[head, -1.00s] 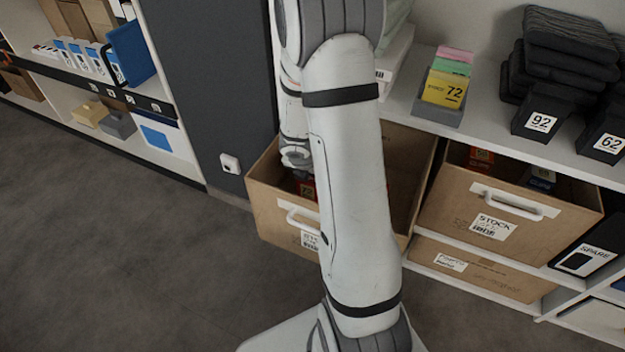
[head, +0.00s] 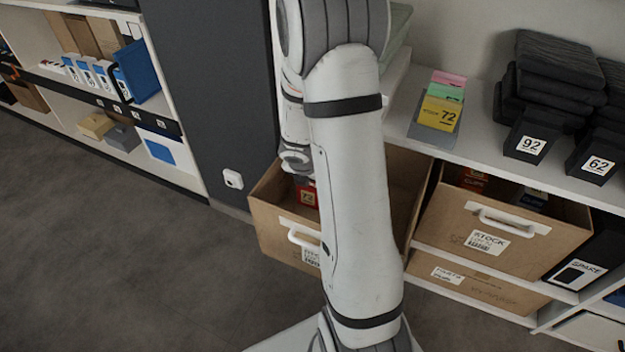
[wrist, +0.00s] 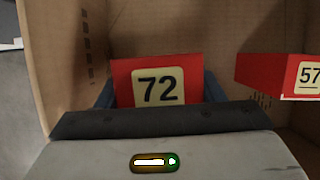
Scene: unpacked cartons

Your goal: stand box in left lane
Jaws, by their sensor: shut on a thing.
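A red box (wrist: 152,82) with a cream label reading 72 is held upright between the blue fingers of my gripper (wrist: 160,92), which is shut on it. In the head view the same red box (head: 308,197) shows beside my arm, just inside the open left carton (head: 275,222). My gripper there is mostly hidden by my own arm and the box. Carton walls (wrist: 66,50) surround the box in the wrist view. I cannot make out for sure which place is the left lane.
Another red box (wrist: 275,75), labelled 57, is at the right inside the carton. A second open carton (head: 500,225) stands to the right. A left shelf (head: 45,72) holds blue-and-white boxes (head: 88,74).

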